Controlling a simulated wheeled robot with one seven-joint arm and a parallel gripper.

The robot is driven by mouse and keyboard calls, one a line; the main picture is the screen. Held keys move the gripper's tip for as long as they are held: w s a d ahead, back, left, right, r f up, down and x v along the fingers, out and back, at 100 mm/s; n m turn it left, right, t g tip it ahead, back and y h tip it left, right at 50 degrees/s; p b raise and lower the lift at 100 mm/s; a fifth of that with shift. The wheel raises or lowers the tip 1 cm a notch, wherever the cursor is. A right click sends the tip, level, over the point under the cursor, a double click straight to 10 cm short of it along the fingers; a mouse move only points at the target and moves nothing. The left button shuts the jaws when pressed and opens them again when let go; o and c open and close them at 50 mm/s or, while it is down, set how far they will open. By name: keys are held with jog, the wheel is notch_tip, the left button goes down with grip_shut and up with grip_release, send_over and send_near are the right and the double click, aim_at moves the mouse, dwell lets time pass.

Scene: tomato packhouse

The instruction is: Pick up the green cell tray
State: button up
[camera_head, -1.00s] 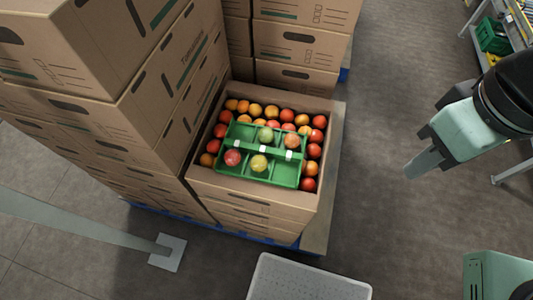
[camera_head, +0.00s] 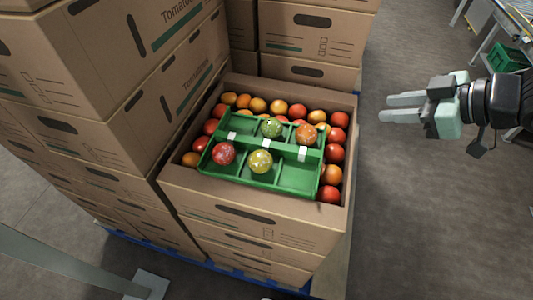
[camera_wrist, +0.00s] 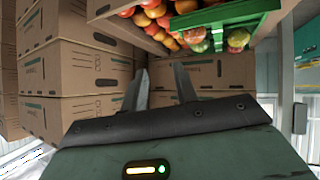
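The green cell tray (camera_head: 285,178) lies on top of tomatoes in an open cardboard box (camera_head: 225,205). It has several cells with white labels on the dividers. A red tomato (camera_head: 223,153), a yellow one (camera_head: 261,161), a green one (camera_head: 271,128) and an orange one (camera_head: 306,134) sit in cells; others are empty. My gripper (camera_head: 392,107) is to the right of the box, apart from the tray, with its fingers spread and nothing between them. In the wrist view the gripper (camera_wrist: 162,85) is open, and the tray (camera_wrist: 225,20) shows at the top.
Loose red and orange tomatoes (camera_head: 330,194) surround the tray in the box. Tall stacks of closed cardboard boxes (camera_head: 120,110) stand left and behind (camera_head: 310,40). A green crate (camera_head: 508,58) is at the upper right. Grey floor (camera_head: 430,220) to the right is clear.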

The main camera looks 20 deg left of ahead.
jog(key=s+d+f+n+g+y+b, duration=0.1)
jog(key=s+f+n+g+y+b, duration=0.1)
jog(key=s+f+n+g+y, duration=0.15)
jog(key=g+b, duration=0.2)
send_near(304, 150)
jog(key=shift+m+t, duration=0.25)
jog(key=x, duration=0.9)
jog(key=shift+s+a+f, duration=0.15)
jog(key=shift+s+a, duration=0.1)
jog(key=shift+a, duration=0.1)
grip_shut()
